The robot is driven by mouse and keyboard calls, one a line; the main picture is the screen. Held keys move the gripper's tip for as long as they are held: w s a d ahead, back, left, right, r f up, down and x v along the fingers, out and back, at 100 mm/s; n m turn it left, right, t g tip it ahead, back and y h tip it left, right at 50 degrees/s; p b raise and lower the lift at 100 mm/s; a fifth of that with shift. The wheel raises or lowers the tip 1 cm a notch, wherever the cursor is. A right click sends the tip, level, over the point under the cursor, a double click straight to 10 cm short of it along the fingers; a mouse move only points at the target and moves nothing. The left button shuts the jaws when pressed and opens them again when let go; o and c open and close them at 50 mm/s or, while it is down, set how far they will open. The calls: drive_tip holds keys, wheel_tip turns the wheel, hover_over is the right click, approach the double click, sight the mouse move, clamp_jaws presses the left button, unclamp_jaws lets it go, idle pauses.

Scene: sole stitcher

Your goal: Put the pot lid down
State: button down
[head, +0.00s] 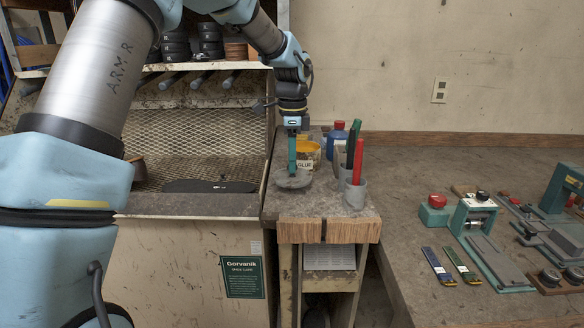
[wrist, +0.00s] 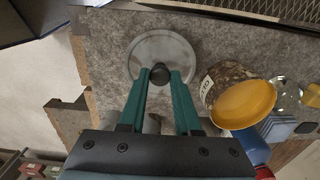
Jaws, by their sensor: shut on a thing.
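The pot lid (wrist: 165,50) is a round, grey, translucent-looking disc with a dark knob (wrist: 160,74) at its middle. In the head view the lid (head: 294,182) is at the narrow grey bench top, in front of the glue pot. My gripper (head: 292,172) points straight down, and its green fingers are shut on the knob. The gripper also shows in the wrist view (wrist: 160,78). The lid looks level and at or just above the surface; I cannot tell whether it touches. The glue pot (head: 308,155) is yellow inside, open, and stands right behind the lid; it also shows in the wrist view (wrist: 243,101).
A grey cup (head: 355,193) with a red and a dark marker stands to the right of the lid. A blue bottle (head: 337,140) with a red cap is behind. A mesh-backed bay (head: 200,125) lies left. The right-hand bench (head: 415,165) holds clamps and tools.

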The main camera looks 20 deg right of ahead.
drive_tip(key=shift+f, duration=1.25)
drive_tip(key=shift+f, duration=0.2)
drive_tip(key=c, duration=0.6)
unclamp_jaws()
